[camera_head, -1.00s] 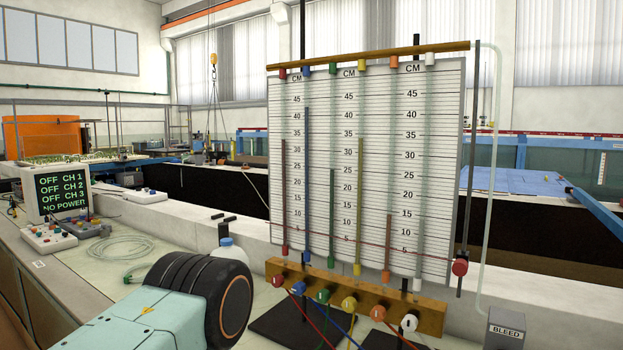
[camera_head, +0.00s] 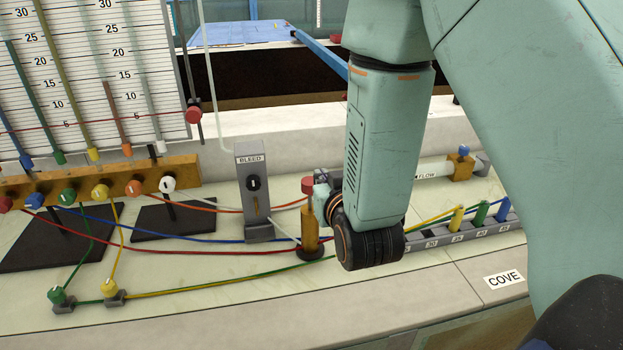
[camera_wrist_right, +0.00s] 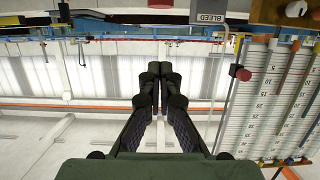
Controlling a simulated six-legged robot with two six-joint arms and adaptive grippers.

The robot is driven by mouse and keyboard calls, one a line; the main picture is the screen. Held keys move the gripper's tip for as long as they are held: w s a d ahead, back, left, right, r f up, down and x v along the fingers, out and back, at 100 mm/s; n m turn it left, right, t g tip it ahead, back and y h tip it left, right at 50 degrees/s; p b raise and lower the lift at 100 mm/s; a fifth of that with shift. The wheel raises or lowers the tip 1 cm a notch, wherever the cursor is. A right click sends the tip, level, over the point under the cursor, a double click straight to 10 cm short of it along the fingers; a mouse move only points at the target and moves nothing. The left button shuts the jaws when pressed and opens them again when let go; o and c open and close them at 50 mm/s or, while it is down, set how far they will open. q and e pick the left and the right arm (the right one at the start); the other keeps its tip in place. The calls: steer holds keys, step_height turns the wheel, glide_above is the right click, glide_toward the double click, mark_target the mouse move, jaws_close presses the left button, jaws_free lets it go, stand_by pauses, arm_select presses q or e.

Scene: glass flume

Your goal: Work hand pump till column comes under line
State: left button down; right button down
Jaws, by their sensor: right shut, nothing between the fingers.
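The hand pump (camera_head: 309,232) is a brass cylinder with a red knob (camera_head: 308,186) on top, upright on the bench right of the bleed post. My right gripper (camera_head: 322,192) is just right of the knob, mostly hidden behind my wrist; I cannot tell whether it touches. In the right wrist view its fingers (camera_wrist_right: 160,70) are shut and empty, with a red part at the top edge. The manometer board (camera_head: 90,60) carries coloured columns. The orange column (camera_head: 114,105) tops out near 15, above the thin red line (camera_head: 60,127). My left gripper is out of view.
The grey bleed post (camera_head: 254,200) stands close left of the pump. Coloured hoses (camera_head: 190,250) cross the bench behind and beside it. The front bench is mostly clear.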

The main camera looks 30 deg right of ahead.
glide_above(310, 186)
step_height(310, 186, down, 2)
steer(key=f, duration=0.4)
steer(key=shift+s+d+f, duration=0.15)
steer(key=shift+s+f, duration=0.1)
steer(key=shift+s, duration=0.05)
steer(key=shift+s+r, duration=0.1)
steer(key=shift+s, duration=0.05)
step_height(310, 186, down, 5)
steer(key=b, duration=0.3)
steer(key=shift+f, duration=0.2)
